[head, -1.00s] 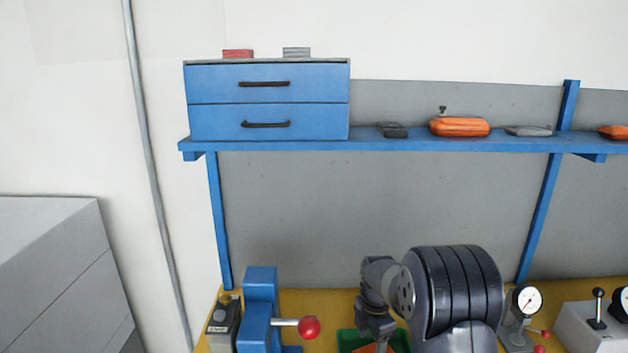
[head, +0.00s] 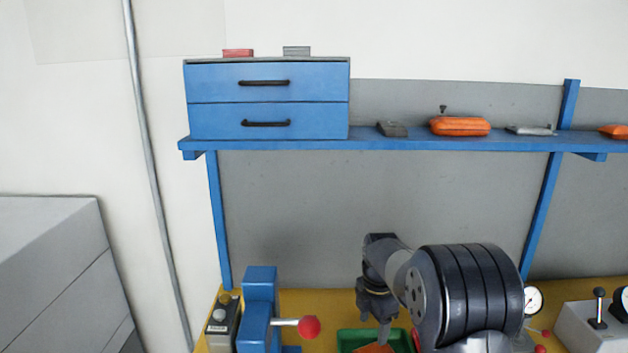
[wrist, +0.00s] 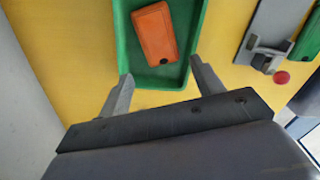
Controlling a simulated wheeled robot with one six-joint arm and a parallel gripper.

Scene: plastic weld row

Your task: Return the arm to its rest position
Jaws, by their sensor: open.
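My gripper (wrist: 160,90) is open and empty in the wrist view, its two fingers spread apart near the front end of a green tray (wrist: 128,50). In the head view my gripper (head: 376,325) hangs pointing down above the tray (head: 350,339) at the bottom. An orange part (wrist: 155,33) with a dark spot lies in the tray, apart from the fingers. The orange part is partly seen in the head view (head: 374,349). My arm covers some of the bench right of the tray.
A blue press (head: 260,305) with a red-knobbed lever (head: 309,327) stands left of the tray. A dial gauge (head: 533,300) and a grey lever box (head: 590,322) stand at right. A blue shelf (head: 300,145) with drawers (head: 265,100) and orange parts crosses behind, above my arm.

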